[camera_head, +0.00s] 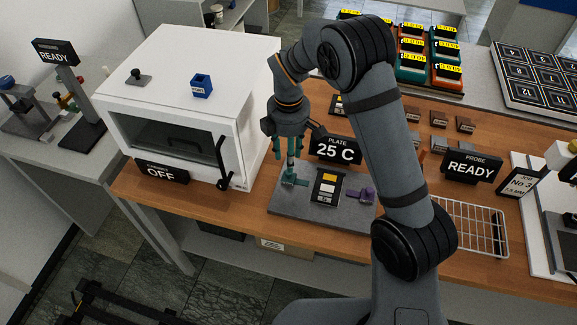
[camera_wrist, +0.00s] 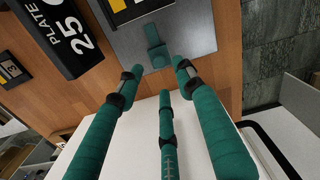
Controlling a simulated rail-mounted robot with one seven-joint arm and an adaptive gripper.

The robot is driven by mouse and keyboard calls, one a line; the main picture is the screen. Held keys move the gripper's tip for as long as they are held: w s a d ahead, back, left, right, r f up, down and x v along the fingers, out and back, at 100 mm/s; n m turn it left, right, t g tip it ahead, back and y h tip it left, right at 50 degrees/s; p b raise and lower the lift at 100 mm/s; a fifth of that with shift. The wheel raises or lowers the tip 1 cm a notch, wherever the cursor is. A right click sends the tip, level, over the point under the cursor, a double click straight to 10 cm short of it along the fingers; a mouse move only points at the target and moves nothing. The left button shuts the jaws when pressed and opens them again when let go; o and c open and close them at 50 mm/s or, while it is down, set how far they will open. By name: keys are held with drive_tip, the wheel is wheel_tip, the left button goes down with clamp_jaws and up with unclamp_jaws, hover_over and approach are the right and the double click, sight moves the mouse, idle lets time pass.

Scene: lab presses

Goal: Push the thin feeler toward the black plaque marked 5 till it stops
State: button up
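My gripper (camera_head: 291,158) has teal fingers pointing down over the left part of a grey slab (camera_head: 318,207). In the wrist view my gripper (camera_wrist: 158,84) has its fingers spread, with nothing between them. A small teal piece (camera_head: 291,181) lies on the slab just below the fingers; it also shows beyond the fingertips in the wrist view (camera_wrist: 155,45). I cannot tell if they touch. A black card with yellow and white patches (camera_head: 327,187) stands mid-slab, and a purple piece (camera_head: 364,195) lies at its right. I cannot make out which piece is the feeler, nor read a 5.
A white oven (camera_head: 180,95) marked OFF stands left of the gripper. A "PLATE 25 C" sign (camera_head: 335,149) is close behind the slab. A READY probe sign (camera_head: 470,166) and a wire rack (camera_head: 470,225) are at right. A board of black numbered tiles (camera_head: 540,75) lies at far right.

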sight(293, 178)
wheel_tip(293, 178, down, 6)
drive_tip(key=shift+r+p, duration=0.1)
drive_tip(key=shift+p, duration=0.4)
drive_tip(key=shift+c, duration=1.4)
drive_tip(key=c, duration=0.6)
drive_tip(key=shift+o, duration=0.2)
drive_tip(key=shift+s+d+f+b, duration=0.15)
drive_tip(key=shift+d+f+b, duration=0.05)
drive_tip(key=shift+d+b, duration=0.4)
drive_tip(key=shift+s+d+r, duration=0.1)
drive_tip(key=shift+d+r, duration=0.05)
drive_tip(key=shift+r, duration=0.05)
drive_tip(key=o, duration=0.6)
drive_tip(key=shift+o, duration=1.2)
